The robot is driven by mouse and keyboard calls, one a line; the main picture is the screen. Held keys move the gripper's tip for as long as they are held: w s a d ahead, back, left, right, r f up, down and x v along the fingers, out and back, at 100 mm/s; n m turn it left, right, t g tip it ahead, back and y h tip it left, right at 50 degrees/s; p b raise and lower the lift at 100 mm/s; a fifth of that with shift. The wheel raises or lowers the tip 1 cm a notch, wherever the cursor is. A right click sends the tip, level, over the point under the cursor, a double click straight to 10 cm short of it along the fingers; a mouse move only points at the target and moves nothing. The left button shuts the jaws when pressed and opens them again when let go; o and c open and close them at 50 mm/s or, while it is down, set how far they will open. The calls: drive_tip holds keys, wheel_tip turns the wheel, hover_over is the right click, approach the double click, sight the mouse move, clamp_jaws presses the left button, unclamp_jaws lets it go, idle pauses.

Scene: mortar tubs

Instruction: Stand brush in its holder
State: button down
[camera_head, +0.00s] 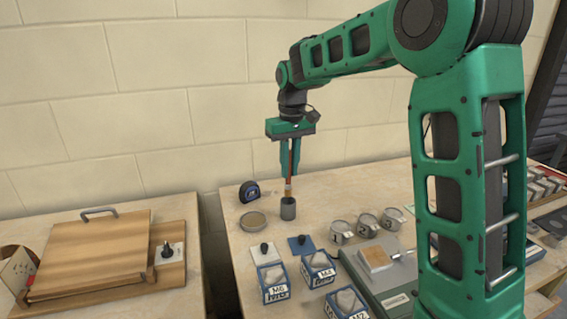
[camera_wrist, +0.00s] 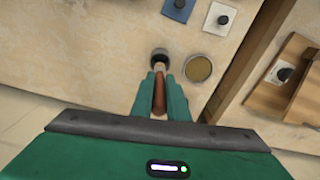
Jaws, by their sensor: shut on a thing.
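The brush (camera_head: 289,180) has a reddish-brown handle and a pale lower end. My gripper (camera_head: 290,172) is shut on its handle and holds it upright, pointing down. The holder is a small dark grey cup (camera_head: 288,210) on the table, right under the brush. The brush's lower end is at the cup's mouth; I cannot tell whether it is inside. In the wrist view the brush handle (camera_wrist: 159,95) lies between my fingers, and the holder (camera_wrist: 160,54) shows just beyond its tip.
A round shallow dish (camera_head: 253,221) stands left of the holder, with a tape measure (camera_head: 249,191) behind it. Several grey metal cups (camera_head: 341,230) stand to the right. Blue-framed boxes (camera_head: 272,282) are in front. A wooden board (camera_head: 95,255) lies on the left table, across a gap.

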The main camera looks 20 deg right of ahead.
sight(289, 184)
drive_tip(key=shift+f, duration=2.65)
drive_tip(key=c, duration=1.6)
unclamp_jaws()
drive_tip(key=shift+c, duration=0.2)
wheel_tip(289, 184, up, 11)
drive_tip(key=shift+s+f, duration=0.15)
drive_tip(key=shift+f, duration=0.05)
